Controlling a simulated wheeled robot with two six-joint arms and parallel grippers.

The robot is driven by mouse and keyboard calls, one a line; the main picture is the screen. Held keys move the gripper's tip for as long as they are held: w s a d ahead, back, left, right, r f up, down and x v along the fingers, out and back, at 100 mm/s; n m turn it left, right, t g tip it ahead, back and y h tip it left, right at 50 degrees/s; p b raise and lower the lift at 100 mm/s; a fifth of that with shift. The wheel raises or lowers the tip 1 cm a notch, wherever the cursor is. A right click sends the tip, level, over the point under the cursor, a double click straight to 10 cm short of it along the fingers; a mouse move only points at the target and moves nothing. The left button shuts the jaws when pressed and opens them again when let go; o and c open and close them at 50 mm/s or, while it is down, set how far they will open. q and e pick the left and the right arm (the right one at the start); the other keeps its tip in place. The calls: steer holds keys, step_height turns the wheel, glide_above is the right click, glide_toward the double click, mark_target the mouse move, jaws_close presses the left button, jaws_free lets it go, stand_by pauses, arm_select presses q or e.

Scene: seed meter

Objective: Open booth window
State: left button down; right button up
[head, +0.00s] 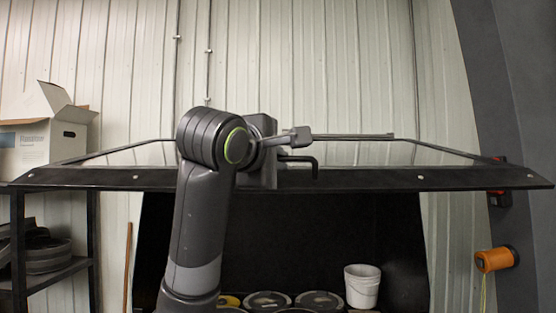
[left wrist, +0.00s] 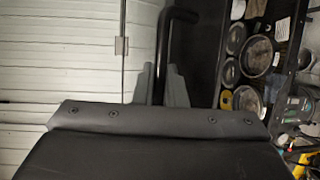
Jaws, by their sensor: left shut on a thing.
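The booth window (head: 400,179) shows in the head view as a wide dark-framed sash, raised and seen nearly edge-on, its near edge spanning most of the picture. A black bar handle (head: 314,165) is on this edge near the middle. My left gripper (head: 271,170) is at the handle, partly hidden by my own arm. In the left wrist view my left gripper's grey fingers (left wrist: 158,88) stand on both sides of the black handle (left wrist: 166,45), shut on it. My right gripper is in neither view.
Below the sash is a dark space with a white bucket (head: 362,286) and several round tins (head: 268,300). A shelf (head: 62,270) with an open cardboard box (head: 45,145) stands at left. An orange reel (head: 494,260) hangs at right.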

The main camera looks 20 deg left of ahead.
arm_select(q)
step_height(320, 180, down, 8)
steer(key=w+t+b, duration=0.1)
steer(key=b, duration=0.6)
steer(key=shift+w+a+t, duration=0.25)
steer(key=shift+w+t, duration=0.05)
steer(key=shift+w, duration=0.1)
steer(key=c, duration=1.8)
jaws_free()
steer(key=shift+s, duration=0.15)
